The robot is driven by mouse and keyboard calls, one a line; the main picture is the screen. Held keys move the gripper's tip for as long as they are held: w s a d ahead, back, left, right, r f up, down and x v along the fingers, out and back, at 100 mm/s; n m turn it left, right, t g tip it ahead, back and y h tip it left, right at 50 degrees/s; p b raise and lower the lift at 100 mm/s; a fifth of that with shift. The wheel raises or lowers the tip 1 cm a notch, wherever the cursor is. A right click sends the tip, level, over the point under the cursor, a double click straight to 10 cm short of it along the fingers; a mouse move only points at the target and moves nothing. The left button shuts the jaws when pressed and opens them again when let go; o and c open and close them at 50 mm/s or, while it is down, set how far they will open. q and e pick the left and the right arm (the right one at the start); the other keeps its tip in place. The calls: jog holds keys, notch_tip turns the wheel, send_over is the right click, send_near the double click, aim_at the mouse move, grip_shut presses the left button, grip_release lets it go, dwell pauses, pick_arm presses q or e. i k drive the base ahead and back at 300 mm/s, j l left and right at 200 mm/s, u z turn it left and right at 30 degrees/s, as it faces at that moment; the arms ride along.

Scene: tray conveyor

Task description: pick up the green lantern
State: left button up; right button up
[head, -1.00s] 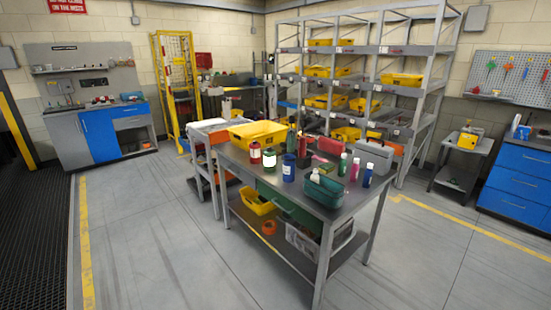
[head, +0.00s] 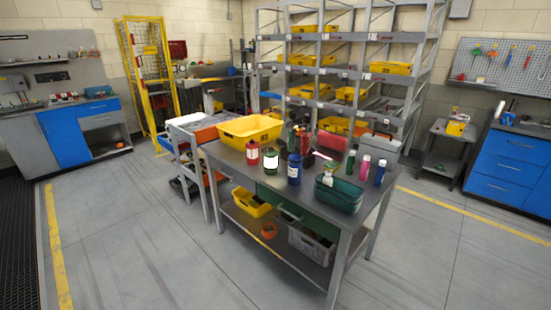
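The green lantern (head: 272,161) stands upright on the grey metal worktable (head: 225,158), near its front left edge. It has a bright white glowing middle with green at its top and bottom. A red lantern-like item (head: 252,153) stands just left of it, and a blue container (head: 294,172) stands to its right. Neither of my grippers is in the head view.
A yellow bin (head: 250,138) sits behind the lantern. Bottles, a dark green basket (head: 338,194) and a grey toolbox (head: 376,149) fill the table's right part. Shelving (head: 345,75) stands behind. The floor (head: 150,235) in front and left is clear.

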aim_at(271, 166)
jog(key=i+j+z, duration=0.3)
jog(key=j, duration=0.55)
jog(key=i+j+z, duration=0.35)
jog(key=j, duration=0.6)
jog(key=j+z, duration=0.3)
jog(key=j, duration=0.65)
jog(key=j+z, duration=0.35)
jog(key=j, duration=0.65)
jog(key=i, duration=1.05)
